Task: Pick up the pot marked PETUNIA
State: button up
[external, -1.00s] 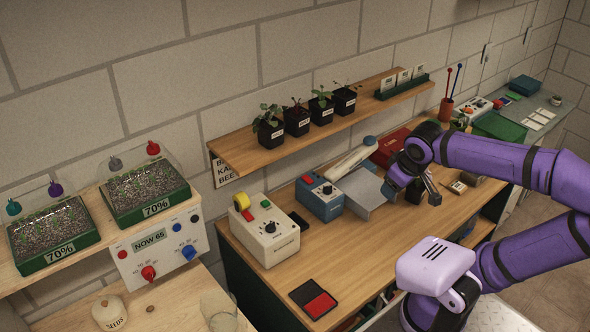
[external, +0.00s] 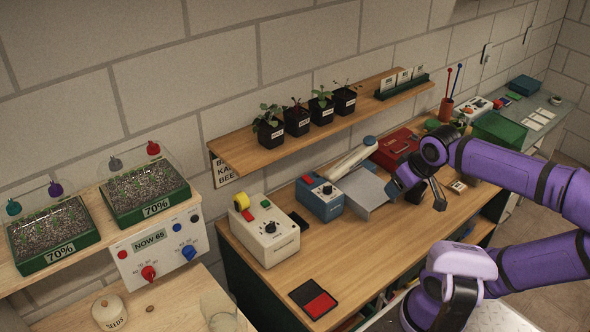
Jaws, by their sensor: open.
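Several black pots with seedlings stand in a row on the wooden wall shelf (external: 232,154). From left to right I see a leafy pot (external: 270,134), a reddish seedling pot (external: 297,122), a green-leaved pot (external: 321,110) and a sparse pot (external: 344,101). Each has a small white label, too small to read, so I cannot tell which is PETUNIA. My gripper (external: 428,197) is open and empty. It hangs low over the bench, right of the grey laminator-like box and below the right part of the shelf, well apart from the pots.
A green holder with white cards (external: 403,84) sits on the shelf's right end. Below on the bench stand a cream box (external: 265,232), a blue box (external: 319,199), a grey box (external: 364,190) and a red case (external: 396,149). The bench front is mostly clear.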

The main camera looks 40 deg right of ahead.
dwell(0.4)
jog(key=o, duration=0.7)
jog(key=w+d+f+m+g+y, duration=0.2)
jog(key=w+f+m, duration=0.1)
jog(key=w+m, duration=0.2)
jog(key=m+t+y, duration=0.5)
jog(key=m+t, duration=0.1)
jog(key=m, duration=1.4)
send_over(422, 187)
jog(key=s+a, duration=0.1)
jog(key=a, duration=1)
notch_tip(422, 187, down, 17)
jog(key=s+d+f+m+t+h, duration=0.2)
jog(key=s+d+f+m, duration=0.15)
jog(key=d+f, duration=0.25)
jog(key=s+d+f+m+t+h, duration=0.2)
jog(key=s+d+f+m, duration=0.1)
jog(key=d+f+m, duration=0.3)
jog(key=shift+n, duration=0.65)
jog(key=shift+w+d+r+x, duration=0.1)
jog(key=shift+d+x, duration=0.05)
jog(key=shift+x, duration=1.55)
jog(key=shift+w+d+r+x, duration=0.1)
jog(key=shift+d+x, duration=0.05)
jog(key=shift+x, duration=1.55)
jog(key=shift+d+r+x, duration=0.1)
jog(key=shift+d+x, duration=0.05)
jog(key=shift+x, duration=1.55)
